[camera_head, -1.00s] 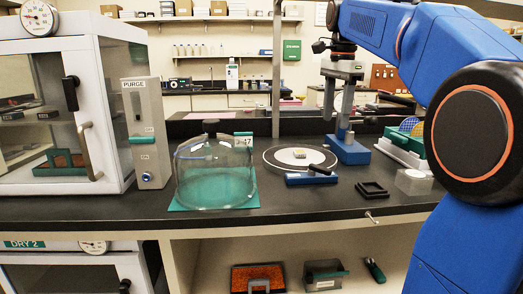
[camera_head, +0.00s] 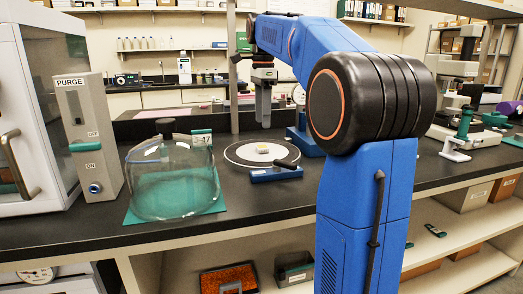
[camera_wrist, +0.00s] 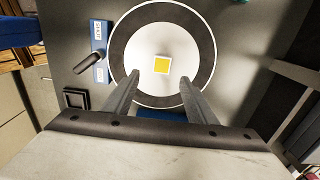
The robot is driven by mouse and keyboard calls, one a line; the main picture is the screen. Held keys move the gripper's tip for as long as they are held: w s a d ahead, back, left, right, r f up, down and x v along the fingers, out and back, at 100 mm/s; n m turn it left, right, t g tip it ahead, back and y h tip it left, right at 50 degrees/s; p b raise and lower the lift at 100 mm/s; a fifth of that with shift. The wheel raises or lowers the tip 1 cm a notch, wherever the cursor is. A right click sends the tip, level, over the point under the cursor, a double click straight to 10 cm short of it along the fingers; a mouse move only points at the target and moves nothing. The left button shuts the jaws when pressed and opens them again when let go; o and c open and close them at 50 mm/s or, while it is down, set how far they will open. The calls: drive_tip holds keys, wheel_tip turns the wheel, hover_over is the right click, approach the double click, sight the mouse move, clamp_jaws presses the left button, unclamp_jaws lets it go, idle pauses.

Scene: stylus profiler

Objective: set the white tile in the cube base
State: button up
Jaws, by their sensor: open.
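A small square piece, yellow on top with a pale edge (camera_wrist: 162,65), lies on the white centre of a round stage (camera_wrist: 185,43). In the head view the piece (camera_head: 263,149) looks pale and yellow; I cannot tell if it is the white tile. My gripper (camera_wrist: 158,86) is open and empty, with its fingers apart and pointing towards the stage. In the head view my gripper (camera_head: 263,122) hangs above and behind the stage. A black square frame (camera_wrist: 66,99) lies on the bench beside the stage, maybe the cube base. My arm hides that part of the bench in the head view.
A clear dome (camera_head: 170,180) stands on a green mat left of the stage. A blue block with a dark lever (camera_head: 275,173) sits at the stage's front. A purge box (camera_head: 88,135) and a glass-fronted cabinet stand further left. A microscope (camera_head: 455,100) is at the right.

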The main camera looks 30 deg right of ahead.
sight(262, 147)
drive_tip(key=shift+w+d+f, duration=0.1)
drive_tip(key=shift+f, duration=2.15)
drive_tip(key=shift+w+f, duration=0.1)
drive_tip(key=shift+f, duration=2.1)
drive_tip(key=c, duration=1.1)
